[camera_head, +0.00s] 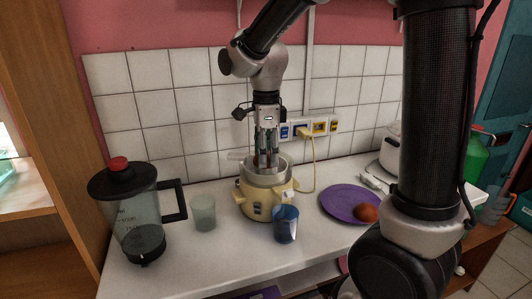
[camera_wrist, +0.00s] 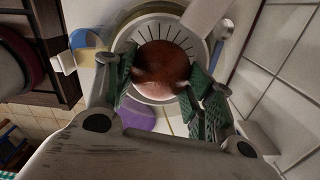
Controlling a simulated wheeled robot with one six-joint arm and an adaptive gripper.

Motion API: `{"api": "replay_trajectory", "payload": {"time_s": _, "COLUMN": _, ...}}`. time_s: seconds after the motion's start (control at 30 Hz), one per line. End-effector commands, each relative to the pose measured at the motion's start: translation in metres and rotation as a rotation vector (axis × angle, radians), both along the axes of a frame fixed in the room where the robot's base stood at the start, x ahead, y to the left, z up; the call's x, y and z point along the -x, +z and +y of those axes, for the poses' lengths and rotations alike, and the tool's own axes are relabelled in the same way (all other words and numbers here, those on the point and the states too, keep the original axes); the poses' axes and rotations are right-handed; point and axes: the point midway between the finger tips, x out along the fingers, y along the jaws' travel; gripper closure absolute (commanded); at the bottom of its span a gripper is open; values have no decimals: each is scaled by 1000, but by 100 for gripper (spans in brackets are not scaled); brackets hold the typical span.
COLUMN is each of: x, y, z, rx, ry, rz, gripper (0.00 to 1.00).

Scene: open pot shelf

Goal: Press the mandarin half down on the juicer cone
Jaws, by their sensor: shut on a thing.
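The juicer (camera_head: 262,206) is a cream-yellow appliance with a grey bowl on top, standing on the white counter. My gripper (camera_head: 266,162) points straight down into its bowl. In the wrist view my gripper (camera_wrist: 159,82) has its green-padded fingers closed on both sides of the round reddish-brown mandarin half (camera_wrist: 163,66). The mandarin half lies over the middle of the slotted grey juicer bowl (camera_wrist: 148,25). The cone is hidden beneath it, and I cannot tell whether they touch.
A purple plate (camera_head: 340,200) with a round orange fruit (camera_head: 366,212) stands to the right. A blue cup (camera_head: 286,225) is in front of the juicer, and a pale cup (camera_head: 203,214) and a blender jug (camera_head: 140,222) stand left. A yellow cable (camera_head: 313,160) runs to wall sockets behind.

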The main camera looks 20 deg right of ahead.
Motion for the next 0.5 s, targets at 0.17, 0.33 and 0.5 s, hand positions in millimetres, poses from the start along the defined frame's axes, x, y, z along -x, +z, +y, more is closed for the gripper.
{"api": "replay_trajectory", "payload": {"time_s": 0.17, "x": 0, "y": 8, "z": 0, "rx": -1, "ry": 0, "rz": -1, "gripper": 68}}
{"api": "replay_trajectory", "payload": {"time_s": 0.33, "x": 0, "y": 17, "z": 0, "rx": -1, "ry": 0, "rz": -1, "gripper": 68}}
{"api": "replay_trajectory", "payload": {"time_s": 0.5, "x": 0, "y": 27, "z": 0, "rx": 0, "ry": 0, "rz": 0, "gripper": 68}}
